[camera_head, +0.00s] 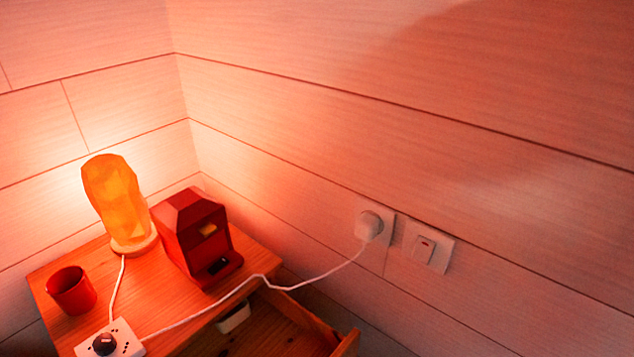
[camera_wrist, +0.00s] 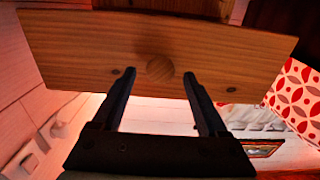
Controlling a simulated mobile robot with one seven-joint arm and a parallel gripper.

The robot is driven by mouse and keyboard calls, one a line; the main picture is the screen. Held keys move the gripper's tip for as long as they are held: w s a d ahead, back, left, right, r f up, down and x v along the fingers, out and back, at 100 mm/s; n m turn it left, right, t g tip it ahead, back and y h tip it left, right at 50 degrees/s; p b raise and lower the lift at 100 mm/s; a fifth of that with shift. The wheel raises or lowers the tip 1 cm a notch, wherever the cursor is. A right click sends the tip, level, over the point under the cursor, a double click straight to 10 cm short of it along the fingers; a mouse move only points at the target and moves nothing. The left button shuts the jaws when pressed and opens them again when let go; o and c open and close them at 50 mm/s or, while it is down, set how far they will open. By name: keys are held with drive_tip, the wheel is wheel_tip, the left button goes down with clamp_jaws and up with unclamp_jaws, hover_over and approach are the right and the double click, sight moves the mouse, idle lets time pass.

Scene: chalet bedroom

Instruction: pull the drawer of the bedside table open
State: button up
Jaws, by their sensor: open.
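The wooden bedside table (camera_head: 190,318) stands in the corner in the head view. Its drawer (camera_head: 290,325) is pulled out, with part of its inside showing below the tabletop. In the wrist view the drawer's wooden front (camera_wrist: 80,45) crosses the top of the picture. Its round wooden knob (camera_wrist: 160,66) lies just beyond and between the fingertips of my gripper (camera_wrist: 158,76). The two black fingers are apart, with nothing held between them. The gripper is not in the head view.
On the tabletop are a glowing orange lamp (camera_head: 118,205), a red cup (camera_head: 71,290), a red machine (camera_head: 195,235) and a power strip (camera_head: 112,340). Its white cable runs to a wall plug (camera_head: 370,224). A white object (camera_head: 233,318) lies in the drawer.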

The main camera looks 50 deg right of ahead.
drive_tip(key=s+p, duration=0.1)
drive_tip(key=s, duration=1.1)
drive_tip(key=shift+s+d, duration=0.2)
drive_tip(key=shift+d, duration=0.05)
